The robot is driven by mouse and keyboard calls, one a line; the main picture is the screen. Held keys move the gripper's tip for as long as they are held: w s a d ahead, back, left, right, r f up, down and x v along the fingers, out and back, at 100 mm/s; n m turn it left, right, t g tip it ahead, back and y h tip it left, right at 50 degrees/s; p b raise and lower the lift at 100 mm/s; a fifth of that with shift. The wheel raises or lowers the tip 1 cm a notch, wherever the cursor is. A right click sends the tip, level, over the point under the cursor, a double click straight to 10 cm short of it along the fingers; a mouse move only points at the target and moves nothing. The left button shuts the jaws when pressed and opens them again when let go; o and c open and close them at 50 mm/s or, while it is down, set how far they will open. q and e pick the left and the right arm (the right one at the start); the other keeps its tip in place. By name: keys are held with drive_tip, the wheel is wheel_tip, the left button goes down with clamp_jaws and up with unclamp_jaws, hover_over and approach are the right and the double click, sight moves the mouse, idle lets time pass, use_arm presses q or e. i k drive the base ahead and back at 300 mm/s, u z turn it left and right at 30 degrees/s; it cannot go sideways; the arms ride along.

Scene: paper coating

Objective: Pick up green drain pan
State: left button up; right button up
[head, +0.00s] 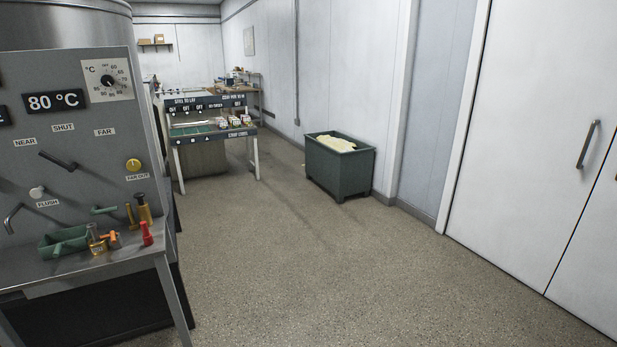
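A green drain pan (62,243) sits on the grey metal bench at the lower left, in front of the machine panel. It is a small open-topped tray, and its left part lies near a lever on the panel. Neither of my grippers shows in the head view, so their distance from the pan cannot be told.
The metal bench (120,262) also holds a brass container (97,243), a red tool (146,234) and yellow-handled tools (143,212). The machine panel (70,130) stands behind. A dark green bin (340,175) and a work table (250,133) stand farther back. The floor is clear.

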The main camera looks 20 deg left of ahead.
sight(64, 246)
drive_tip(key=u, duration=1.1)
drive_tip(key=i, duration=1.65)
drive_tip(key=u, duration=0.85)
